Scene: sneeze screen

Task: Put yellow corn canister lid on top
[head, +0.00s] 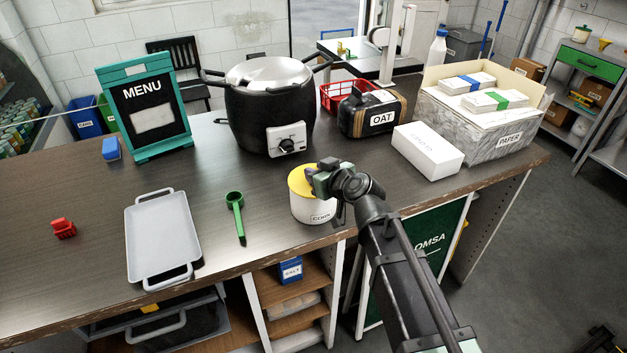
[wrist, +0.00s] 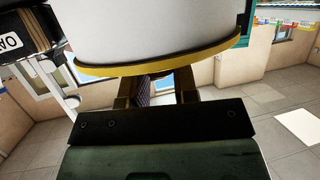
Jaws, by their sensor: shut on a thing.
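The white corn canister (head: 312,208) stands near the counter's front edge, its label facing front. Its yellow lid (head: 299,182) is at its top; whether it sits fully down I cannot tell. In the wrist view the white canister wall (wrist: 165,30) fills the upper part, with the yellow lid rim (wrist: 160,66) along it. My gripper (head: 318,178) is at the right side of the lid and shut on it. In the wrist view my fingers (wrist: 157,88) reach up to the yellow rim; their tips are hidden behind it.
A green scoop (head: 236,212) and a grey tray (head: 160,240) lie to the left. A black soup kettle (head: 258,115) stands behind. An oat container (head: 370,115), a white box (head: 428,148) and a paper box (head: 475,122) are at the back right.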

